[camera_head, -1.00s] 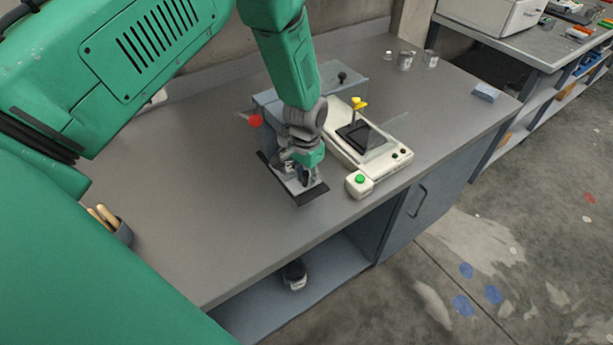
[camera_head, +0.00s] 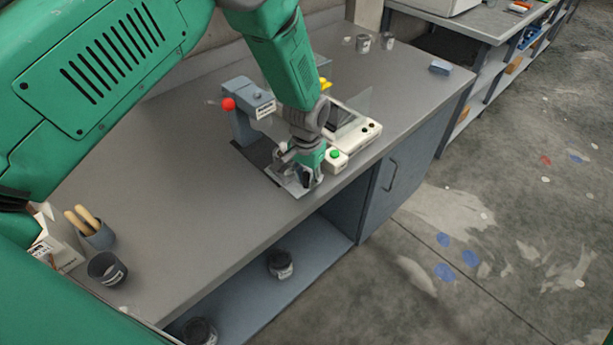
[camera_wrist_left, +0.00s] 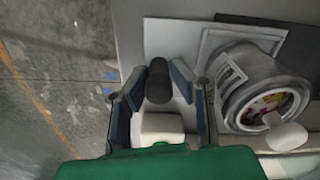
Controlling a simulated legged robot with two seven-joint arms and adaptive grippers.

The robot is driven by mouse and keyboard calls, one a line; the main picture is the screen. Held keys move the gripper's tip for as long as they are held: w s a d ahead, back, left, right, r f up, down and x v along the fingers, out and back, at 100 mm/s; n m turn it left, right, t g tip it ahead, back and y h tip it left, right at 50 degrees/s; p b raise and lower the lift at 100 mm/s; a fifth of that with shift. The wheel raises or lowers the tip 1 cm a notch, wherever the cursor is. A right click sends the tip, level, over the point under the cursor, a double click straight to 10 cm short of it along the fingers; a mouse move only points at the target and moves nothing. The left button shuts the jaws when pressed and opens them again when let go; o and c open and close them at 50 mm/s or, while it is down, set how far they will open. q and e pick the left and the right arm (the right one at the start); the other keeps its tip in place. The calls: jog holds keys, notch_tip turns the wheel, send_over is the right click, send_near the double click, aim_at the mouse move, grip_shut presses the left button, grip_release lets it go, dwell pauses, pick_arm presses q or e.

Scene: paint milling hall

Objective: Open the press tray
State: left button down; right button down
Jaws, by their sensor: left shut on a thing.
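The blue-grey press (camera_head: 240,124) stands on the bench, with a red knob (camera_head: 228,104) on its side. A light metal tray (camera_head: 284,178) lies in front of it, near the bench's front edge, partly hidden by my arm. My left gripper (camera_head: 306,183) is low over the tray. In the left wrist view its fingers are shut on a dark round handle (camera_wrist_left: 158,80) at the edge of the tray (camera_wrist_left: 181,33). A round metal pot with coloured contents (camera_wrist_left: 258,97) is beside the right finger. My right gripper is out of view.
A white device with a green button (camera_head: 335,154) stands close right of my gripper. A dark mat (camera_head: 257,150) lies by the press. A cup with wooden handles (camera_head: 95,237) and a dark pot (camera_head: 107,268) stand at left. The bench between is clear.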

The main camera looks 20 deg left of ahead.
pick_arm(q)
jog(key=c, duration=1.7)
grip_release()
jog(key=shift+s+a, duration=0.1)
jog(key=shift+s, duration=0.05)
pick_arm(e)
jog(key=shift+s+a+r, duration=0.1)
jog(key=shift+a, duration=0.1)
pick_arm(q)
jog(key=shift+r, duration=0.2)
notch_tip(320, 180, up, 12)
jog(key=shift+f, duration=0.25)
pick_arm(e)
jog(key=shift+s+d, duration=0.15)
pick_arm(q)
jog(key=shift+f, duration=0.1)
